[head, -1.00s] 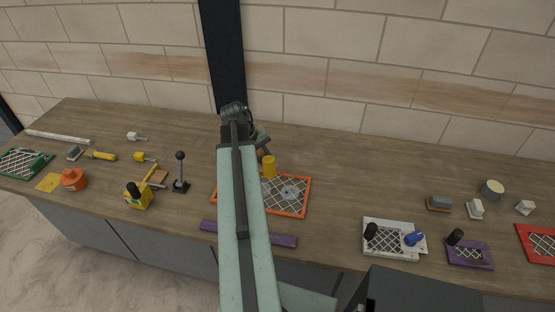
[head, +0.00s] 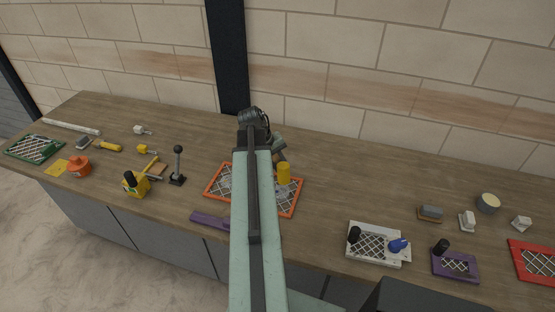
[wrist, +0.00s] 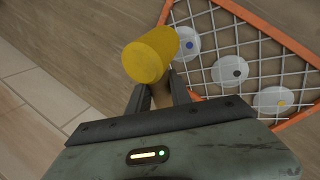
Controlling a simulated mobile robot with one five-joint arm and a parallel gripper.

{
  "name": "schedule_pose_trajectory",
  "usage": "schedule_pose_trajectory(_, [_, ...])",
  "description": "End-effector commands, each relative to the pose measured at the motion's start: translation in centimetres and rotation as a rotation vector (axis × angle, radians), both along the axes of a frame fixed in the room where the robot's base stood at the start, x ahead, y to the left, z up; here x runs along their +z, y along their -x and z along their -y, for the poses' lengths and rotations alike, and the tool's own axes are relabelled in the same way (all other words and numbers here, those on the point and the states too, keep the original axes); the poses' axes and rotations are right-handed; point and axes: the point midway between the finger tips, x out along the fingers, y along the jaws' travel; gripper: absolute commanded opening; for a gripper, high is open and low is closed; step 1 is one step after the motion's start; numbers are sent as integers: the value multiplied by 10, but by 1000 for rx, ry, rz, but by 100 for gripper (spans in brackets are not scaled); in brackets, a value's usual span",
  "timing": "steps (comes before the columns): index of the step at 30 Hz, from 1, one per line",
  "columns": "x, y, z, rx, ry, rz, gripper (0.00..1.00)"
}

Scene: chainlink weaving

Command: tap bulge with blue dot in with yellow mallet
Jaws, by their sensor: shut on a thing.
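My gripper (wrist: 160,92) is shut on the wooden handle of the yellow mallet (wrist: 150,55). The mallet's cylindrical yellow head also shows in the head view (head: 283,173), over the right part of the orange frame (head: 297,196). In the wrist view, the orange frame (wrist: 268,35) holds a wire mesh with round pale bulges. The bulge with the blue dot (wrist: 187,43) is just right of the mallet head, partly covered by it. My arm hides the frame's middle in the head view.
A purple strip (head: 209,220) lies at the counter's front edge. A black-knobbed lever (head: 178,165) and a yellow block (head: 135,185) stand left of the frame. A white mesh tray (head: 372,260) is to the right. Counter behind the frame is clear.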

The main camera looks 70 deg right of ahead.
Motion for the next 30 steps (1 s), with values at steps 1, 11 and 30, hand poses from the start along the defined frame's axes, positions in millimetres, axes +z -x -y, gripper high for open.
schedule_pose_trajectory(1, [0,-3,-2,6,0,-1,0])
schedule_pose_trajectory(11, [23,-10,4,19,94,88,0])
schedule_pose_trajectory(30, [-3,-9,9,15,110,102,0])
